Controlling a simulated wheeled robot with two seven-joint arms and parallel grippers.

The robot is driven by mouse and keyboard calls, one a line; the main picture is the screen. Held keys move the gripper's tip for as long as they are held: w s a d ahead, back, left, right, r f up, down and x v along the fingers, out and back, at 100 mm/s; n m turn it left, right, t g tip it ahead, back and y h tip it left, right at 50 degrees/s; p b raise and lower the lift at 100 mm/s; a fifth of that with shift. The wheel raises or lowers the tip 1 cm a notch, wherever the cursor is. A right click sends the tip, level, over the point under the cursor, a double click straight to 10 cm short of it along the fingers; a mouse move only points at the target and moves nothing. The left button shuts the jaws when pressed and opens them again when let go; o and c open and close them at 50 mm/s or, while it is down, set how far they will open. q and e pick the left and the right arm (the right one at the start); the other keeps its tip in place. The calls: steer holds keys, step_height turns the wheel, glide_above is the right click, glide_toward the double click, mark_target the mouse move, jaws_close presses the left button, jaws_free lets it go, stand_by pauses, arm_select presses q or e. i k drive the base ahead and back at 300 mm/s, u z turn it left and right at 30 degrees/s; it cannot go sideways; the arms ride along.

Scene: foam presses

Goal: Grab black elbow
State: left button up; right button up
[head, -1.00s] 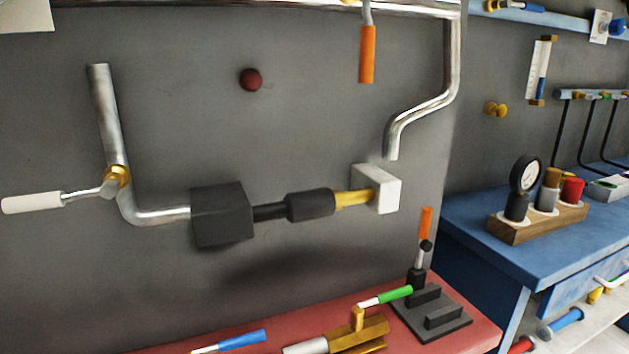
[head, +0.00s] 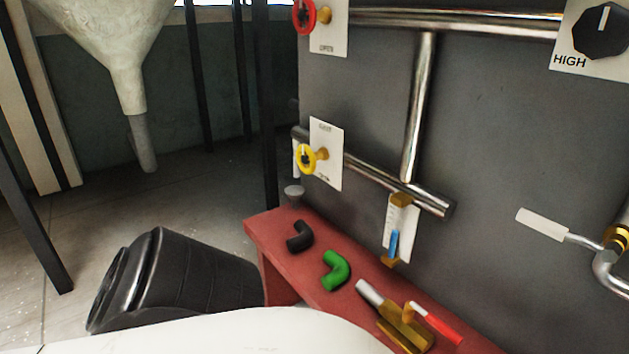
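The black elbow (head: 300,237) is a short bent pipe piece. It lies on the red bench (head: 262,240) near the bench's left end, in the head view. A green elbow (head: 336,271) of similar shape lies to its right and closer to me. Neither of my grippers shows in the head view, so their state is hidden. A large smooth white shape, probably part of my own body, covers the bottom of the view.
A brass valve with a red handle (head: 437,325) lies on the bench, right of the green elbow. A grey panel with pipes and a yellow handwheel (head: 308,158) rises behind. A funnel (head: 110,35) hangs upper left.

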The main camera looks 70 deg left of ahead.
mark_target(305, 237)
steer(key=u, duration=2.35)
